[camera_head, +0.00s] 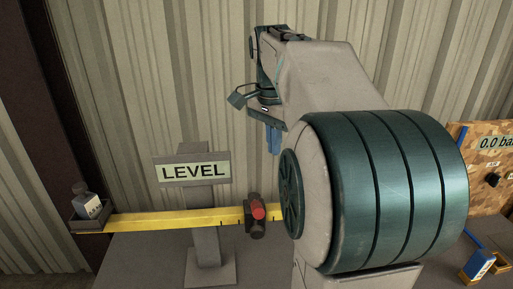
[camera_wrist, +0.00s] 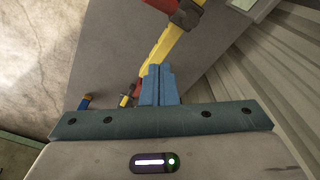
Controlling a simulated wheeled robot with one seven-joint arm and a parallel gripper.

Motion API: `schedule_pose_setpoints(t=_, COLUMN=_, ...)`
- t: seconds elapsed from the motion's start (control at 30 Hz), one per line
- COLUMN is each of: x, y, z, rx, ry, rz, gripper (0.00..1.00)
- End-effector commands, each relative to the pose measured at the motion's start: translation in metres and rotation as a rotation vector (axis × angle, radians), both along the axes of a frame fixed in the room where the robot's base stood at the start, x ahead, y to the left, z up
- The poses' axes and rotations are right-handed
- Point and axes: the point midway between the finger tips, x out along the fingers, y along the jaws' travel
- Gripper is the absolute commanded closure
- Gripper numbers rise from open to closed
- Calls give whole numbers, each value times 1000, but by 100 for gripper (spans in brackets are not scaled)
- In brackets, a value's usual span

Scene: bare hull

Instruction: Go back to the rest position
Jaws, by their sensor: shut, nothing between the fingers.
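My gripper (camera_head: 273,150) is up in front of the corrugated wall, above the yellow beam and apart from it. In the wrist view its two blue fingers (camera_wrist: 160,69) are together with nothing between them. My arm covers the middle and right of the head view and hides part of the bench and the beam's right end.
A yellow beam (camera_head: 165,219) crosses a grey stand with a LEVEL sign (camera_head: 194,171). A red-and-dark block (camera_head: 257,214) sits on the beam. A wooden board (camera_head: 487,160) stands right.

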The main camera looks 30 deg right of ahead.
Motion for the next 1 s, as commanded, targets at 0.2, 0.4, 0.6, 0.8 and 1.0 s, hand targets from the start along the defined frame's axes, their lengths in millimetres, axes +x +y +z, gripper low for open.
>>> schedule_pose_setpoints(t=0.2, x=0, y=0, z=2, rx=0, ry=0, rz=1, gripper=100)
schedule_pose_setpoints(t=0.4, x=-17, y=31, z=-17, rx=-1, ry=-38, rz=216, gripper=100)
schedule_pose_setpoints(t=0.6, x=-53, y=83, z=-60, rx=-31, ry=-111, rz=622, gripper=100)
schedule_pose_setpoints(t=0.8, x=-94, y=125, z=-109, rx=-93, ry=-174, rz=1001, gripper=100)
schedule_pose_setpoints(t=1.0, x=-122, y=144, z=-143, rx=-149, ry=-208, rz=1231, gripper=100)
